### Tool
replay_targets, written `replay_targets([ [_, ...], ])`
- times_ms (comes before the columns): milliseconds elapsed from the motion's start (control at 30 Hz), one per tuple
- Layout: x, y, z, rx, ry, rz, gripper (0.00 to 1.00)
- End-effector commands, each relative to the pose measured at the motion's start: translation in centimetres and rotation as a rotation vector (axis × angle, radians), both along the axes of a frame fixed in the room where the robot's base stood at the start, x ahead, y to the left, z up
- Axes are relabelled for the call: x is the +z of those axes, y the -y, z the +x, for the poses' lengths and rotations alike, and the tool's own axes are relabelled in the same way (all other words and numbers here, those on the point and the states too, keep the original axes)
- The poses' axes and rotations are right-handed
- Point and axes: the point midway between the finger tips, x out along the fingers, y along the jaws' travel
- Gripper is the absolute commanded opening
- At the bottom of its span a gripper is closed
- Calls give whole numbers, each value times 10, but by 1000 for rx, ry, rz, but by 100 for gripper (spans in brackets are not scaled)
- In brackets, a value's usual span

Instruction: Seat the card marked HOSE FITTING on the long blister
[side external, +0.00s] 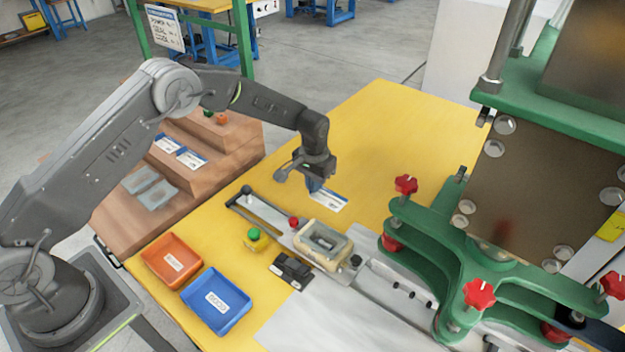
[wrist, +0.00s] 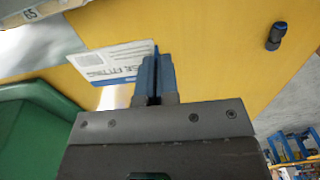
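My gripper (side external: 313,188) is shut on a white card with a blue band (side external: 328,200), held by one edge above the yellow table, behind the nest. In the wrist view, my blue fingertips (wrist: 152,75) pinch the edge of the card (wrist: 108,62); the band's lettering ends in "FITTING". A cream nest (side external: 341,250) sits on the slide rail, with a clear greyish blister (side external: 322,238) in it. The card is apart from the blister. I cannot tell the blister's length for sure.
A brown stepped rack (side external: 215,140) holds more cards (side external: 192,158) and clear blisters (side external: 158,193). Orange (side external: 160,248) and blue (side external: 205,318) trays stand in front. A green button (side external: 254,234) is beside the rail. The green press (side external: 440,235) with red knobs stands at right.

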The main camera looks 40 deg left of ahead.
Motion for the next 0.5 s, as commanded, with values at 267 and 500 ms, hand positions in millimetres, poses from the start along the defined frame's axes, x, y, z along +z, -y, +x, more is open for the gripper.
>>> replay_targets([
  [267, 39, 44, -66, 6, 2, -1, 0],
  [500, 52, 57, -100, 12, 1, -1, 0],
])
